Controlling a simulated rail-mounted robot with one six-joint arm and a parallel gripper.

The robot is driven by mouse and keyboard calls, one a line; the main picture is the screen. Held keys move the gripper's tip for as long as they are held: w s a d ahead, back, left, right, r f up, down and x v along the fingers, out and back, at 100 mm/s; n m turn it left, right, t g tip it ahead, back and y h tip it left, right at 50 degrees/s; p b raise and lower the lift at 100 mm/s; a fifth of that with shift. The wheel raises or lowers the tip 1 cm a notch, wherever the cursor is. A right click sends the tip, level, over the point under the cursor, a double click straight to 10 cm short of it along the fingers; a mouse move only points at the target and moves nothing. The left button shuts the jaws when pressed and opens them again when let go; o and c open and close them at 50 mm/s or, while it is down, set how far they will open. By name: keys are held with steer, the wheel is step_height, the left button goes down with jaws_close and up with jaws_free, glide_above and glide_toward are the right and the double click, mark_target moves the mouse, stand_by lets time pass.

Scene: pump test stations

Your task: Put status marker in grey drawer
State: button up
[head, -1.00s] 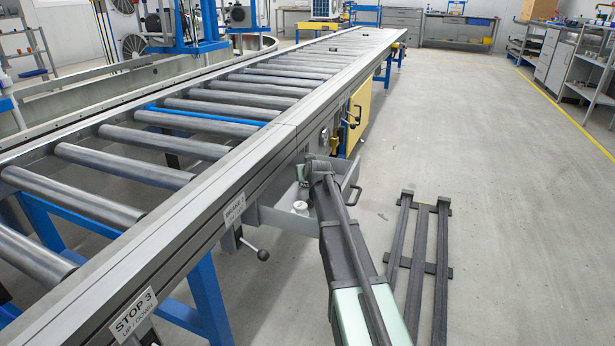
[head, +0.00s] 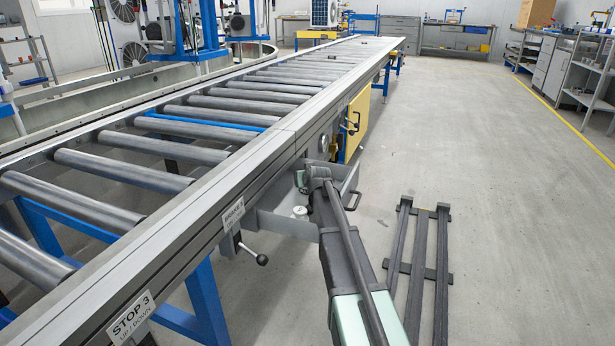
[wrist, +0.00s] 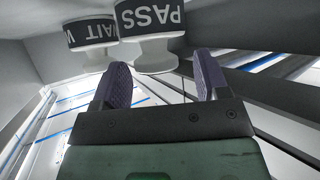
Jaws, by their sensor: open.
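Two white round status markers with dark label bands show upside down in the wrist view. One reads PASS (wrist: 152,55); the other reads WAIT (wrist: 92,62) and is beside it on the left. My gripper (wrist: 160,78) is open, its two purple-grey fingers apart, with the PASS marker's white base just ahead between them. I see no firm contact. Grey walls (wrist: 270,92) surround the markers. In the head view the grey drawer (head: 283,222) stands open under the conveyor's side, with a white marker (head: 299,212) in it. My arm hides part of the drawer and the fingers.
The roller conveyor (head: 150,175) runs along the drawer's left. A brake lever (head: 252,250) sticks out in front of the drawer. A yellow cabinet (head: 355,122) is beyond it. A dark metal rack (head: 420,260) lies on the floor at right; the floor farther right is clear.

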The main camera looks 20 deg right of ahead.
steer(key=shift+a+r+p, duration=0.15)
steer(key=shift+r+p, duration=0.05)
steer(key=shift+p, duration=0.3)
steer(key=p+v, duration=0.5)
steer(key=v, duration=0.6)
steer(key=shift+s+r+p, duration=0.2)
steer(key=shift+s+p, duration=0.1)
steer(key=shift+p, duration=0.05)
